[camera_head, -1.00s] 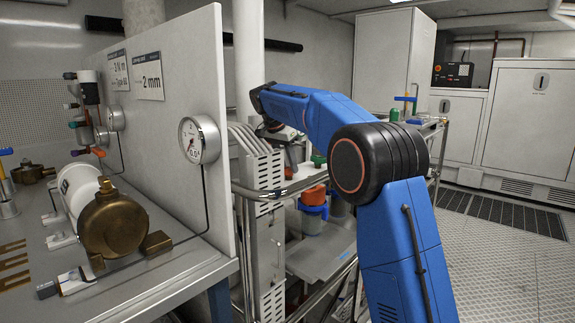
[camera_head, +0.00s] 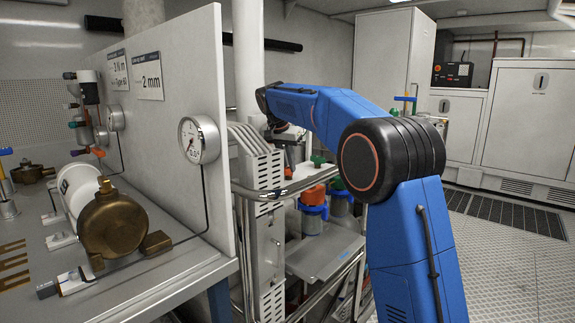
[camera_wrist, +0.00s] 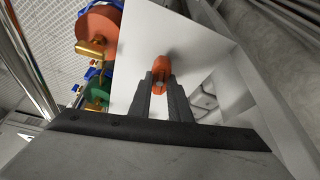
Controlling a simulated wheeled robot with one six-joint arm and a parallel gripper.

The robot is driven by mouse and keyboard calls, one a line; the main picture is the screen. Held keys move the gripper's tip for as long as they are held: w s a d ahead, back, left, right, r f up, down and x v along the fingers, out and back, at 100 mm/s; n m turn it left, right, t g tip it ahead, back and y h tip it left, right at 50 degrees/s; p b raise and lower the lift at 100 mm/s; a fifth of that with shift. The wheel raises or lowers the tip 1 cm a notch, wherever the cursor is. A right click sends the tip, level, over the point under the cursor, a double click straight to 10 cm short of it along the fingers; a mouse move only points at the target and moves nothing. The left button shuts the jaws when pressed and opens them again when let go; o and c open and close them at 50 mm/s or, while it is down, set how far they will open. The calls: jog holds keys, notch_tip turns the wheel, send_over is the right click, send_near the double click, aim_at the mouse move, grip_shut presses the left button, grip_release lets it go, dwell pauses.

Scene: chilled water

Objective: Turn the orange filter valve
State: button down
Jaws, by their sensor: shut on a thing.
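The orange filter valve (camera_wrist: 161,66) shows in the wrist view as a small orange handle in front of a pale panel (camera_wrist: 205,35). My gripper (camera_wrist: 159,84) has its two dark fingers closed around the near end of this handle. In the head view my gripper (camera_head: 290,155) points down behind the grey slotted rack, beside the piping. The handle between its fingers cannot be made out there. An orange-topped filter housing (camera_head: 313,196) with a blue collar stands just below and right of the gripper. A round orange cap (camera_wrist: 98,22) also shows in the wrist view.
A grey slotted rack (camera_head: 263,170) and curved metal rails (camera_head: 290,187) stand close around my gripper. A white panel with a pressure gauge (camera_head: 199,139) and a bench with brass fittings (camera_head: 113,225) are at left. The floor at right (camera_head: 510,260) is clear.

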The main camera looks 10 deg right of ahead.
jog(key=n+y, duration=0.1)
jog(key=n, duration=0.2)
jog(key=shift+d+n+t, duration=0.15)
jog(key=shift+n+t, duration=0.15)
jog(key=shift+t, duration=0.1)
jog(key=n+y, duration=0.1)
jog(key=n, duration=0.2)
jog(key=shift+d+n+y, duration=0.1)
jog(key=shift+n+y, duration=0.2)
jog(key=n, duration=0.2)
jog(key=n+y, duration=0.1)
jog(key=n, duration=0.1)
jog(key=shift+d+y, duration=0.15)
jog(key=shift+y, duration=0.15)
jog(key=shift+n+g+y, duration=0.3)
jog(key=shift+n+y, duration=0.3)
jog(key=shift+n, duration=1.4)
jog(key=c, duration=1.6)
grip_release()
jog(key=shift+c, duration=0.2)
